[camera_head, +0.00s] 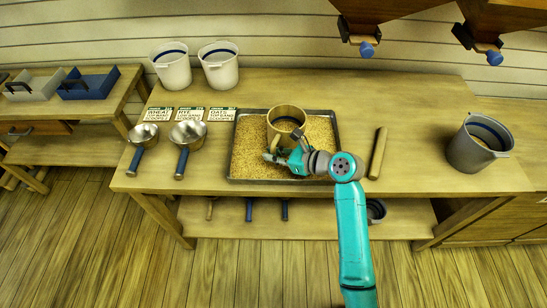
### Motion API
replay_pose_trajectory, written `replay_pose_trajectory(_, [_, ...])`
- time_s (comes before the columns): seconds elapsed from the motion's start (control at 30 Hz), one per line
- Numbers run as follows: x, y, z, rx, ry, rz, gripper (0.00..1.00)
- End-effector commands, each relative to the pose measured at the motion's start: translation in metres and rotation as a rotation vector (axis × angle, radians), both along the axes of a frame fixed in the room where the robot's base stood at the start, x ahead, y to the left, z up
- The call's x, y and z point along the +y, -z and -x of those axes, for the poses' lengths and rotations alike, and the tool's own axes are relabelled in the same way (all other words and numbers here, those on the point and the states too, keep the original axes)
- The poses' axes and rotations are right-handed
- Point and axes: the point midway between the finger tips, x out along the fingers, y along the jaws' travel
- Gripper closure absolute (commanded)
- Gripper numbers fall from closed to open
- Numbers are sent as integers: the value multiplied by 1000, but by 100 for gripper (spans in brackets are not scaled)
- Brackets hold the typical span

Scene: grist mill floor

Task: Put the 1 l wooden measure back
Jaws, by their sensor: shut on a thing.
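The wooden measure (285,114), a round open tub of pale wood, is above or in the grain tray near its middle. My gripper (288,148) is at the near side of the measure, shut on its wall or handle; the exact grip is partly hidden by the gripper itself. Whether the measure touches the grain below cannot be told. Something inside the measure shows only in part.
The grain tray (233,165) has a low dark rim. A wooden stick (378,153) lies to its right, a grey bucket (468,152) further right. Two scoops (188,134), cards (190,114) and white buckets (218,68) stand left. Hoppers (400,14) hang above.

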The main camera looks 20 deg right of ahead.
Motion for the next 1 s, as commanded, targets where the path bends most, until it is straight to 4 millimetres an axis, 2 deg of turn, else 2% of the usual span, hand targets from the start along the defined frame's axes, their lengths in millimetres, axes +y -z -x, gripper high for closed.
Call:
replay_pose_trajectory(0.17, [0, 20, 0, -1, 0, 0, 100])
replay_pose_trajectory(0.53, [0, 24, 0, -1, 0, 0, 100])
replay_pose_trajectory(0.57, [0, 25, 0, 0, -1, 0, 78])
replay_pose_trajectory(0.63, [0, 24, 0, 0, -1, 0, 60])
replay_pose_trajectory(1.0, [0, 21, 0, -1, -1, 1, 60])
